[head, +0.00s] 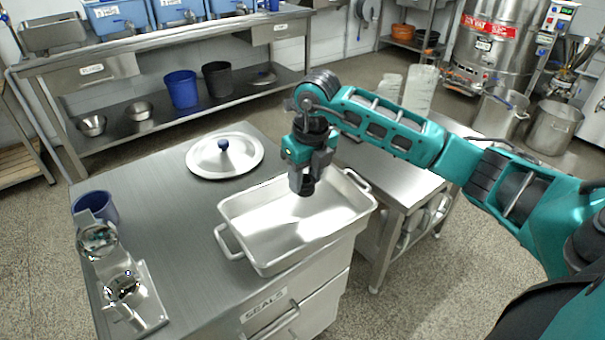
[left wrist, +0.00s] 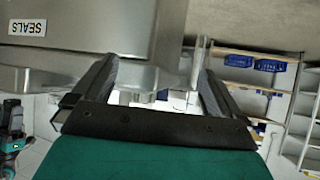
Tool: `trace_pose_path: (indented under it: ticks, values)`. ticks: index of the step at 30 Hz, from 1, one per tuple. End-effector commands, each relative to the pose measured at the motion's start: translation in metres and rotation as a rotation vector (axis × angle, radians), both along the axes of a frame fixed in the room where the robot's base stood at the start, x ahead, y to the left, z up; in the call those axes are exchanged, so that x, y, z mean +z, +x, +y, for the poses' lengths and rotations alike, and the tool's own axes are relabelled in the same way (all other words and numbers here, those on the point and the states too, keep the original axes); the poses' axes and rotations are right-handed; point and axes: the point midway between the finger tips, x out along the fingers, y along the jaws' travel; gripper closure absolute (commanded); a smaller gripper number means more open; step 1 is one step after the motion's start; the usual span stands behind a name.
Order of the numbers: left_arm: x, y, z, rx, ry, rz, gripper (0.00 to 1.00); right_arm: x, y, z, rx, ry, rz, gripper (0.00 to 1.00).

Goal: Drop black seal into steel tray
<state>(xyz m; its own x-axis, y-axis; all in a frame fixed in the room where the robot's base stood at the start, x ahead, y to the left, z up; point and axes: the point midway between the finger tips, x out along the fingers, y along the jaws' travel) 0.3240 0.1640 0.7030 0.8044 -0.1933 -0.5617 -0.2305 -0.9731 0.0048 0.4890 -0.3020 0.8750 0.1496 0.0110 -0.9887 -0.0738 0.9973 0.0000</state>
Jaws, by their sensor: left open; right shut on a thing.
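The steel tray (head: 262,248) is a shallow rectangular pan with a handle at each end, standing on the steel cabinet top; its inside looks empty. My right gripper (head: 303,187) is above the tray, towards its back right part, pointing down. It is shut on the black seal (head: 307,188), a small dark piece that shows at the fingertips and is partly hidden by them. The seal appears to be above the tray floor; the exact height is hard to tell. My left gripper (left wrist: 155,95) shows in the left wrist view, open and empty, beside the cabinet labelled SEALS.
A round lid (head: 225,163) with a blue knob lies behind the tray. A blue cup (head: 97,207) and a shiny metal fitting (head: 122,287) stand at the left of the cabinet top (head: 180,240). A lower steel table (head: 400,178) adjoins on the right.

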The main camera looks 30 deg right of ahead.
Motion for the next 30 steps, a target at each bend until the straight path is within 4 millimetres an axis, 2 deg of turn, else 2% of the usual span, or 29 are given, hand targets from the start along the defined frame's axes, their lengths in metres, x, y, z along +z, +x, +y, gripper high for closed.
trace_pose_path:
  ticks: [9, 15, 25, 26, 30]
  values:
    - [-0.022, 0.000, -0.009, -0.016, -0.015, 0.015, 0.00, -0.036, 0.000, 0.000, 0.003, 0.000, 0.001, 0.87]
    - [-0.022, 0.007, -0.016, -0.028, -0.026, -0.004, 0.00, -0.056, -0.001, 0.001, 0.004, 0.001, 0.002, 0.87]
    - [-0.020, 0.010, -0.015, -0.029, -0.025, -0.010, 0.00, -0.058, 0.000, 0.000, 0.004, 0.000, 0.001, 0.87]
    - [-0.020, 0.010, -0.015, -0.029, -0.025, -0.010, 0.00, -0.058, 0.000, 0.000, 0.004, 0.000, 0.001, 0.56]
    - [-0.021, 0.009, -0.015, -0.029, -0.026, -0.007, 0.00, -0.058, 0.000, 0.000, 0.004, 0.000, 0.001, 0.43]
